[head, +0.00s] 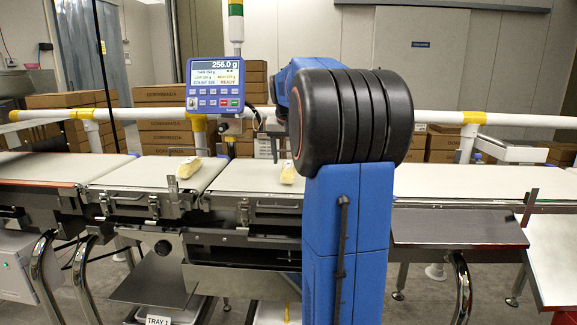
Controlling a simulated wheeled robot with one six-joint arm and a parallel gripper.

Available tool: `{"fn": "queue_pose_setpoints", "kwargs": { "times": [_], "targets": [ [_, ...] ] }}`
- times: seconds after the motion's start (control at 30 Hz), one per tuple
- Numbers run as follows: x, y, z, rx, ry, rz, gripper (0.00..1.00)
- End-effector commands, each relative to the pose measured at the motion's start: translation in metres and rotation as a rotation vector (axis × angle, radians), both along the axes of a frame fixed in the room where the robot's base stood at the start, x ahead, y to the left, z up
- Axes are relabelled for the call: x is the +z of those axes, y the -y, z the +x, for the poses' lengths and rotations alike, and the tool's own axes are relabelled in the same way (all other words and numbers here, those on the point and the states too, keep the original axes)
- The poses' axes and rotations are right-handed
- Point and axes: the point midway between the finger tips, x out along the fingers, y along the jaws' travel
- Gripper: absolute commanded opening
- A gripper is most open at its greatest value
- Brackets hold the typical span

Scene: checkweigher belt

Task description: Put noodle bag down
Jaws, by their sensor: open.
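Two pale yellow noodle bags lie on the white belts. One noodle bag (189,167) is on the weighing section under the display. The other noodle bag (289,174) is on the belt section to its right, close beside my blue arm, which may hide part of it.
The blue weigher display (215,86) reads 256.0 g and stands behind the belt. A white guard rail (423,117) runs along the back. The left belt (55,166) and right belt (485,186) look clear. Stacked cartons (168,120) stand behind. A grey plate (455,227) juts out front right.

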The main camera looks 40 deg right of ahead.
Motion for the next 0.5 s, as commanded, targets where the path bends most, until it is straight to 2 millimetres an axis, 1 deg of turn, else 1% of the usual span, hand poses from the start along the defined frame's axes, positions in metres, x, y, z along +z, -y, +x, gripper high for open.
{"fn": "queue_pose_setpoints", "kwargs": {
  "times": [0.03,0.2,0.33,0.5],
  "targets": [
    [0.011,-0.003,-0.002,0.0,0.003,-0.002,0.61],
    [0.038,-0.012,-0.01,0.0,0.003,-0.002,0.61],
    [0.054,-0.016,-0.014,0.0,0.003,-0.002,0.61],
    [0.063,-0.02,-0.017,0.0,0.001,-0.001,0.61]
  ]
}}
